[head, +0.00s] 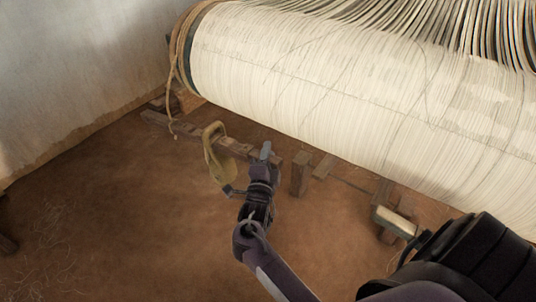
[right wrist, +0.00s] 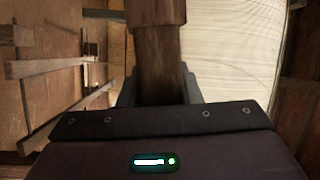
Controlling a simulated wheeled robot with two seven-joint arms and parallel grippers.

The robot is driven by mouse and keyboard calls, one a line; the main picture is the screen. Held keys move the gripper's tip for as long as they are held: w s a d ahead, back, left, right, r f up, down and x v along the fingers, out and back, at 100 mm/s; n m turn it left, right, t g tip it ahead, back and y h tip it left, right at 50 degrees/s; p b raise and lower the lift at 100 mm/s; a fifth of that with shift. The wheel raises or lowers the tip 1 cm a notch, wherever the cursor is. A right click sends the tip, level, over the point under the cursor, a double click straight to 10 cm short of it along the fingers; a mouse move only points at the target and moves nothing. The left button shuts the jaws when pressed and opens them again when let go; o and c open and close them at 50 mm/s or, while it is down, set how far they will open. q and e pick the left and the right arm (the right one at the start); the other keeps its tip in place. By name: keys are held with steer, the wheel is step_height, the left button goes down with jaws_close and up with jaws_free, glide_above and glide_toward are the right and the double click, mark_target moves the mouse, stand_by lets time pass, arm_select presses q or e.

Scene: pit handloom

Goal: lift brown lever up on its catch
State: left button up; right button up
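The brown lever (head: 232,147) is a dark wooden bar low beside the white roll in the head view. In the right wrist view the lever (right wrist: 159,60) runs straight ahead between the fingers, with a thicker wooden part at its far end. My right gripper (head: 264,152) is at the bar's near end. Its two grey fingers lie against both sides of the lever in the right wrist view (right wrist: 160,88), with no clear gap. The catch cannot be made out. My left gripper is not in view.
A large white warp roll (head: 330,80) fills the upper right. A rope (head: 174,70) hangs at the roll's left end. The earthen floor (head: 120,220) is open at left.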

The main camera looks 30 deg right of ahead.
steer(key=o, duration=0.5)
steer(key=shift+c, duration=0.2)
